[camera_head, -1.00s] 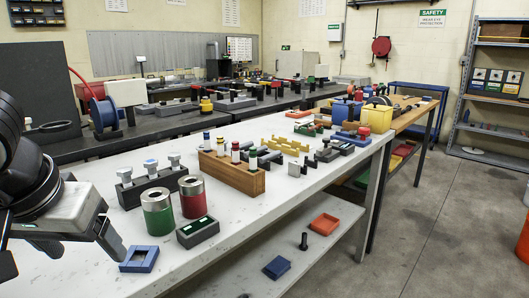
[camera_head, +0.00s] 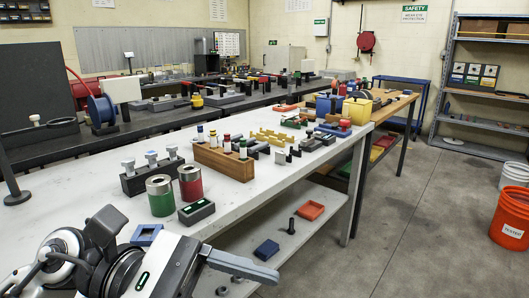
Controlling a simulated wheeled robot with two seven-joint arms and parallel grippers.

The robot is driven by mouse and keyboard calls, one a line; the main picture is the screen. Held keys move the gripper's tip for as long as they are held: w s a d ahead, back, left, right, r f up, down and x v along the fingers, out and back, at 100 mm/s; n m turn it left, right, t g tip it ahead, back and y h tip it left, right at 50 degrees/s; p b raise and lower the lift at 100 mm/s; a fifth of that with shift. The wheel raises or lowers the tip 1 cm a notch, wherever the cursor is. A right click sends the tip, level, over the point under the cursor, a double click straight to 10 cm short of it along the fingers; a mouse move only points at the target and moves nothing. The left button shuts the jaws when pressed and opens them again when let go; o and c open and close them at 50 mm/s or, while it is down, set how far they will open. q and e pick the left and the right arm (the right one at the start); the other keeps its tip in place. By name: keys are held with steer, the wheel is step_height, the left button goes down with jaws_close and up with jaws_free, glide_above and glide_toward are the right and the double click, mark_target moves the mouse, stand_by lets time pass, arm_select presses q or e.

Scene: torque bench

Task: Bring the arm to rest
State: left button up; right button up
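My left arm comes in at the lower left, in front of the near edge of the white-topped bench (camera_head: 60,190). Its gripper (camera_head: 245,266) points right, with a grey finger stretched out past the bench's front edge, above the lower shelf. Only one finger shows clearly, so its opening cannot be told. I see nothing held in it. The arm hides part of the bench's near end and partly covers a blue square frame (camera_head: 147,235). My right gripper is not in view.
The bench holds a green can (camera_head: 160,198), a red can (camera_head: 190,186), a dark box (camera_head: 196,212) and a wooden block with bottles (camera_head: 224,163). Open floor lies right, with an orange bucket (camera_head: 511,220).

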arm_select(q)
steer(key=w+a+r+n+t+h+p, duration=0.1)
steer(key=w+r+n+t+h, duration=0.25)
steer(key=n, duration=0.55)
steer(key=w+n+t+h, duration=0.2)
steer(key=n+t+h, duration=0.2)
steer(key=n+t, duration=0.3)
steer(key=w+a+f+n+t+y, duration=0.2)
steer(key=f+n+t+y, duration=0.15)
steer(key=n, duration=0.45)
steer(key=w+a+f+n+t+y+p, duration=0.1)
steer(key=w+a+f+n+t+y, duration=0.1)
steer(key=n+t+y, duration=0.45)
steer(key=w+a+f+n+t+y, duration=0.1)
steer(key=w+f+n+t, duration=0.2)
steer(key=n, duration=0.7)
steer(key=s+a+f+n+g+y, duration=0.1)
steer(key=s+f+n+g+y, duration=0.1)
steer(key=f+n, duration=0.4)
steer(key=s+a+f+n+g+y+p, duration=0.1)
steer(key=s+a+f+n+g+y, duration=0.1)
steer(key=f, duration=0.8)
steer(key=s+a+f+n+g+y, duration=0.2)
steer(key=s+f+n+g+y, duration=0.2)
steer(key=f+n, duration=0.4)
steer(key=shift+s+f+n+y, duration=0.2)
steer(key=shift+s+n+y, duration=0.45)
steer(key=shift+s+n, duration=0.6)
